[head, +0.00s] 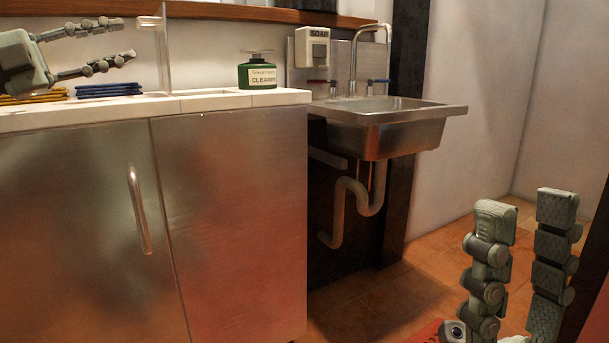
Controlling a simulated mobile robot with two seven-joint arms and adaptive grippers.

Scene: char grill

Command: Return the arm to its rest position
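My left gripper (126,40) comes in from the left above the white counter. Its two fingers are spread wide and point right, with nothing between them. The fingertips are a short way left of a pale upright post (164,55). My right gripper (527,204) is at the lower right, over the tiled floor. Its two fingers point up, stand apart and hold nothing. The rest of both arms is mostly out of view.
Blue folded items (108,90) and yellow ones (32,97) lie on the counter (215,103) under my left gripper. A green cleaner bottle (257,75) stands farther right. A steel sink (385,128) juts out beyond it, below a soap dispenser (312,50). Steel cabinet doors (80,220) front the counter.

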